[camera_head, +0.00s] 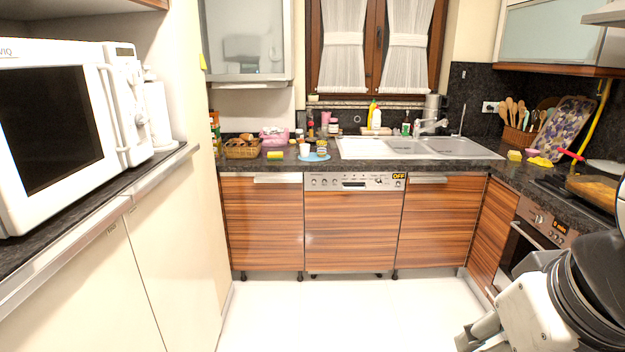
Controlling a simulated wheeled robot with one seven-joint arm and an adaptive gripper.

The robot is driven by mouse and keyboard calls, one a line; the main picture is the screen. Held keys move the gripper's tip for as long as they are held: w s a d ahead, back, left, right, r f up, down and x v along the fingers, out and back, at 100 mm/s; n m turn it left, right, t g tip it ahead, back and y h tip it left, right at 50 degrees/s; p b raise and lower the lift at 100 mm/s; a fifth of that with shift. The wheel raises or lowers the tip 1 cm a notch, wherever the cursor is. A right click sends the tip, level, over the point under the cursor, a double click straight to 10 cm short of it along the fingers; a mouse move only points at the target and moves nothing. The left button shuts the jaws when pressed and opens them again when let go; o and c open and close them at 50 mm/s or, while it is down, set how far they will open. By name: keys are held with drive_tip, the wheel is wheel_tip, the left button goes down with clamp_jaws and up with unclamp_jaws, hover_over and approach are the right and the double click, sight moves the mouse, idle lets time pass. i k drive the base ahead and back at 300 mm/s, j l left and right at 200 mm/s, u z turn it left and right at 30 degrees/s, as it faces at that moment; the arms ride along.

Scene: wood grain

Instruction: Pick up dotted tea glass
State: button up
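A small patterned glass (322,147) stands on the far counter, left of the sink, by a light blue plate (313,157). It is too small in the picture for me to make out dots, so I cannot be sure it is the dotted tea glass. A white cup (305,149) stands just left of it. Part of my arm shows at the lower right, far from these things. I cannot make out my gripper's fingers in this view.
A basket (242,149), a yellow sponge (275,155) and a pink container (274,137) crowd the counter's left end. A microwave (50,130) stands on the left cabinet. The white floor (320,312) between the cabinets is clear.

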sight(322, 151)
drive_tip(key=i+z, duration=0.1)
drive_tip(key=i, duration=1.6)
drive_tip(key=i+u, duration=0.1)
drive_tip(key=i, duration=0.55)
drive_tip(key=i+l+u, duration=0.1)
drive_tip(key=i, duration=0.5)
drive_tip(key=i+l, duration=0.2)
drive_tip(key=i, duration=0.4)
drive_tip(key=i+l+u, duration=0.1)
drive_tip(key=i+u, duration=0.15)
drive_tip(key=i, duration=0.15)
drive_tip(key=i+l+u, duration=0.25)
drive_tip(key=i, duration=0.15)
